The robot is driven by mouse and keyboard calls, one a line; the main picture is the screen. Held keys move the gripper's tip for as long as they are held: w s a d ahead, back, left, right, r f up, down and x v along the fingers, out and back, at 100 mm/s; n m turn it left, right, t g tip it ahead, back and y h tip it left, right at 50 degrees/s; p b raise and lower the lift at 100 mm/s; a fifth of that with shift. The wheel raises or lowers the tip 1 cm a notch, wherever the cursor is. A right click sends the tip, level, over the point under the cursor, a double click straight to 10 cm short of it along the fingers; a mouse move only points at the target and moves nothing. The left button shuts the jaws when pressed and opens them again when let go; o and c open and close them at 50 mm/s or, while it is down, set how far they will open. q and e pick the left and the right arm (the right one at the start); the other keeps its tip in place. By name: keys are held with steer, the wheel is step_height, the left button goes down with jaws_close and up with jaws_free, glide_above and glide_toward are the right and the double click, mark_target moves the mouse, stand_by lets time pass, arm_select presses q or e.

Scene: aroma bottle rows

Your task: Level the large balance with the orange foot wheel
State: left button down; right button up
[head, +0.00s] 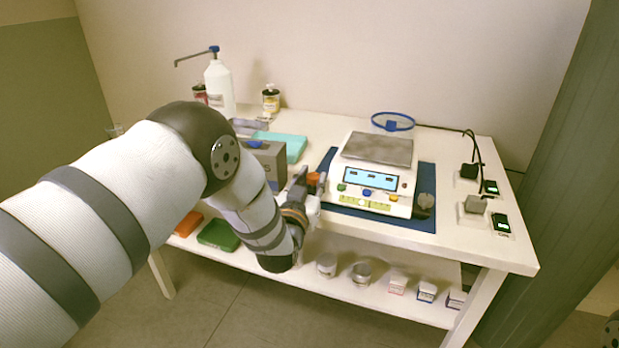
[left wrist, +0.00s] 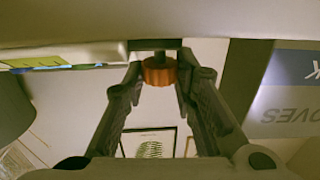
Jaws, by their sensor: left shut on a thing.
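The large balance (head: 372,177) stands on a blue mat on the table, with a square metal pan on top and a lit display (head: 370,180) on its front. Its orange foot wheel (head: 313,179) is at the balance's left front corner. In the left wrist view the orange wheel (left wrist: 159,71) sits between the fingertips, under the balance's pale underside. My left gripper (left wrist: 158,76) is shut on the wheel; in the head view the gripper (head: 303,190) comes in from the left and partly hides it. A bubble level strip shows on the front panel, but its bubble is too small to read. My right gripper is not in view.
A grey box (head: 266,160) and a teal case (head: 287,146) stand left of the balance. Two small balances (head: 474,211) are at the right. A white pump bottle (head: 219,86) is at the back left. The lower shelf holds jars and small boxes (head: 427,291).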

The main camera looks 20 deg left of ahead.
arm_select(q)
steer(key=shift+d+f+n+y, duration=0.15)
steer(key=shift+d+n+y, duration=0.1)
steer(key=shift+n+y, duration=0.8)
steer(key=n+g+y+b, duration=0.1)
steer(key=y, duration=0.1)
steer(key=shift+d+f+y, duration=0.1)
steer(key=shift+y, duration=0.25)
steer(key=shift+w+n+g+y+b, duration=0.1)
steer(key=shift+n+g+y+b, duration=0.4)
steer(key=shift+n+y, duration=0.55)
steer(key=shift+d+n+g+y, duration=0.1)
steer(key=shift+n+g+y, duration=0.25)
steer(key=shift+y, duration=0.5)
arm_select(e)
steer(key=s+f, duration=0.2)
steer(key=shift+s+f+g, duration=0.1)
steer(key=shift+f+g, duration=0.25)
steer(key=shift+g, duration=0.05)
arm_select(q)
steer(key=shift+r, duration=0.2)
steer(key=c, duration=1.3)
jaws_free()
